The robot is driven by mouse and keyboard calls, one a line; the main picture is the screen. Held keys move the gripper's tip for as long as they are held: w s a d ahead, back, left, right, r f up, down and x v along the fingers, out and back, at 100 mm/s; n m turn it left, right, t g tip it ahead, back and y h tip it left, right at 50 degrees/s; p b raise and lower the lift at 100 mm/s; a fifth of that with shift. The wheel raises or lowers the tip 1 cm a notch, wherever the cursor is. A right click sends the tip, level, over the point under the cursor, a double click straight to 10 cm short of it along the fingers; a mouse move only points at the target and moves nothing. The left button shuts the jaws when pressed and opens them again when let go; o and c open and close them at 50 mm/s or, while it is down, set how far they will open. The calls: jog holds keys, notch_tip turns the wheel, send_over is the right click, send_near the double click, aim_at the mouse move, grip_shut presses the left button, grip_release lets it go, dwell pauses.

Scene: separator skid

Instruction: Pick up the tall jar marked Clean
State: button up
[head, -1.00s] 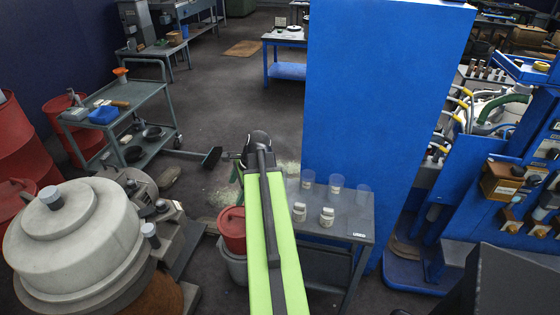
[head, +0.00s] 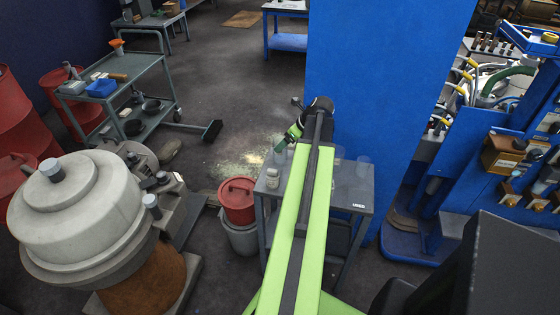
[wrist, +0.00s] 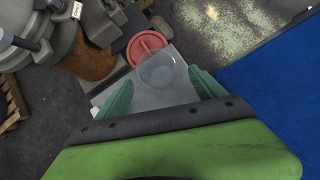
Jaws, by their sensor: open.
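My gripper (head: 284,143) is open above the back left of a small grey table (head: 268,205). In the wrist view its two green fingers (wrist: 160,80) are spread, with the round rim of a clear jar (wrist: 157,66) showing between and just beyond them. No label on that jar is readable. In the head view, a tall clear jar (head: 362,166) stands toward the table's right, and part of another clear jar (head: 338,155) shows beside my arm. A short jar with a pale label (head: 272,178) stands at the left. My arm hides the table's middle; I cannot tell which jar is marked Clean.
A red-lidded bucket (head: 237,200) stands left of the table. A tall blue panel (head: 390,90) rises behind it. A pale tank (head: 85,205) and a grey cart (head: 120,90) are further left. Pale granules (head: 240,165) lie on the open floor.

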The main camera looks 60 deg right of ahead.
jog(key=shift+b+x, duration=0.5)
jog(key=shift+x, duration=0.85)
jog(key=b+x, duration=0.4)
jog(key=x, duration=0.1)
jog(key=shift+a, duration=0.1)
jog(key=shift+w+f, duration=0.1)
jog(key=shift+w, duration=0.1)
jog(key=c, duration=1.5)
